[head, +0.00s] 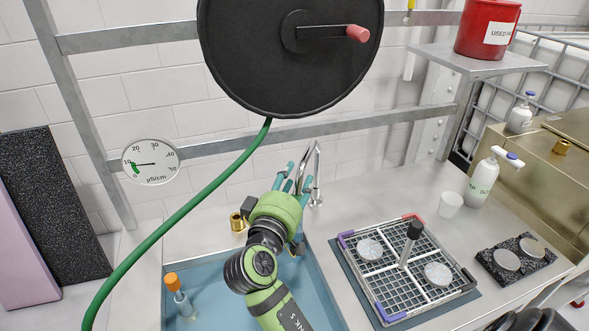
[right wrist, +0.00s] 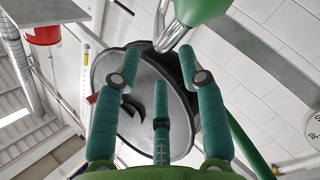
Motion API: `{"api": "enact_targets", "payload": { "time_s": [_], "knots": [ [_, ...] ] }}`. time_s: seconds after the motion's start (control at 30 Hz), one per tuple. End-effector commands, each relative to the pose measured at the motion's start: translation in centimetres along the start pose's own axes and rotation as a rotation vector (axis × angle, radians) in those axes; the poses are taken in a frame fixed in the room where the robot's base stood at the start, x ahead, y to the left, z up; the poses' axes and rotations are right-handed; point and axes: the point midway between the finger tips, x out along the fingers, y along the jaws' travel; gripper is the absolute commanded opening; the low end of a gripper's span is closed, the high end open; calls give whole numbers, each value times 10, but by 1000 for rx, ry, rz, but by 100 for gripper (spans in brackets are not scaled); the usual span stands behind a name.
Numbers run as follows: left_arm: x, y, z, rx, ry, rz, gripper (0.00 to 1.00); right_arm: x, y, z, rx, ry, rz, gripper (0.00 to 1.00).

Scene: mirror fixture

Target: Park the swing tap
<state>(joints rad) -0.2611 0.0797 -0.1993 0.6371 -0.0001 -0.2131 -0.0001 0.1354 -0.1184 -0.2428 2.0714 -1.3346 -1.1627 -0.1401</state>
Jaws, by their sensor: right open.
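The swing tap (head: 316,178) is a chrome gooseneck at the back edge of the blue sink (head: 322,275). Its chrome tube also shows at the top of the right wrist view (right wrist: 178,33). My right gripper (head: 293,172) has teal fingers and stands just left of the tap. In the right wrist view the fingers (right wrist: 158,62) are spread, with nothing seen between them, and the tube lies beyond their tips. Whether any finger touches the tap is unclear. My wrist hides part of the sink and the tap's surroundings. My left gripper is not in view.
A black hose reel (head: 260,60) hangs above, its green hose (head: 190,215) running down left. A brass fitting (head: 237,222) is left of my wrist. An orange-capped bottle (head: 178,295) stands in the sink. A rack (head: 375,250) and white cup (head: 450,204) are on the right.

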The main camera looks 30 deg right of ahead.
Motion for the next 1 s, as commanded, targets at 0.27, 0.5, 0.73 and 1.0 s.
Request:
{"api": "enact_targets", "payload": {
  "time_s": [0.27,0.5,0.73,1.0],
  "knots": [
    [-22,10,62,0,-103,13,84,35,3,-2,-4,-1,2,41],
    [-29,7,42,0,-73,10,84,64,2,-1,-3,-1,1,41],
    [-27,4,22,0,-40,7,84,71,0,0,1,-1,-2,41],
    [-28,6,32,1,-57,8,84,70,0,1,0,-1,-2,0]
  ]
}}
